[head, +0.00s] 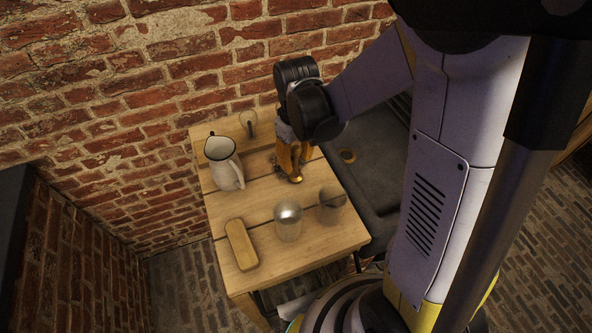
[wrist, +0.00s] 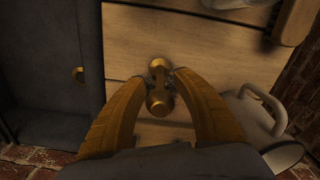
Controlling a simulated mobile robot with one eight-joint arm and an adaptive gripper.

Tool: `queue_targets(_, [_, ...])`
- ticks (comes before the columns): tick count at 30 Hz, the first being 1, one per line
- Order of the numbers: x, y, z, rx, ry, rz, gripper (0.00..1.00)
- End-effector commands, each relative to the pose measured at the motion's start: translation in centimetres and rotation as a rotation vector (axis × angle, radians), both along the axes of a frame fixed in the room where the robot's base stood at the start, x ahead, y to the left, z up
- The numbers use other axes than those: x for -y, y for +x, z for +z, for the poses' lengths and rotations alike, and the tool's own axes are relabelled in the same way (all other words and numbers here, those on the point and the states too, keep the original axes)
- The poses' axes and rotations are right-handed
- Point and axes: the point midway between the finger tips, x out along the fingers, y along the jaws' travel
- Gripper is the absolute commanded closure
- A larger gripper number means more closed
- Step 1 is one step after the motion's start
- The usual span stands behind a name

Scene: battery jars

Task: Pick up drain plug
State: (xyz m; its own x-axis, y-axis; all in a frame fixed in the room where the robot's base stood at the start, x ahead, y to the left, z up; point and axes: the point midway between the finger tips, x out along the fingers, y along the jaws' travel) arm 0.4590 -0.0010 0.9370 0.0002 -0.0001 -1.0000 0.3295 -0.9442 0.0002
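The drain plug looks to be the small brass piece with two rounded ends (wrist: 160,86) on the wooden table. In the wrist view it lies between my gripper's two yellow-brown fingers (wrist: 154,76). The fingers are spread apart, with a gap at the left; whether the right finger touches the piece I cannot tell. In the head view my gripper (head: 291,160) points down over the table, and a bit of brass (head: 295,178) shows at its fingertips. My arm hides part of this area.
A white pitcher (head: 225,173) stands left of my gripper. Glass jars stand behind (head: 249,121) and in front (head: 288,224), (head: 331,207). A wooden block (head: 241,245) lies at the front left. A dark unit with a brass ring (head: 348,155) adjoins the table's right side.

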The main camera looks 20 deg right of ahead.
Motion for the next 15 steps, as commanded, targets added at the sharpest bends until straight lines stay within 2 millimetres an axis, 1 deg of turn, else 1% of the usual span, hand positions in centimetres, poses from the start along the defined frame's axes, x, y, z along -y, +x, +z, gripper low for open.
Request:
queue_targets(1, [-0.01,0.0,0.06,0.0,0.0,0.0,0.65])
queue_targets(2, [-0.01,0.0,0.07,0.0,0.0,0.0,0.72])
queue_targets(3, [-0.01,0.0,0.07,0.0,0.0,0.0,0.84])
queue_targets(4, [-0.01,0.0,0.08,0.0,0.0,0.0,0.93])
queue_targets(5, [-0.01,0.0,0.08,0.0,0.0,0.0,1.0])
queue_targets(15, [-0.01,0.0,0.1,0.0,0.0,0.0,1.0])
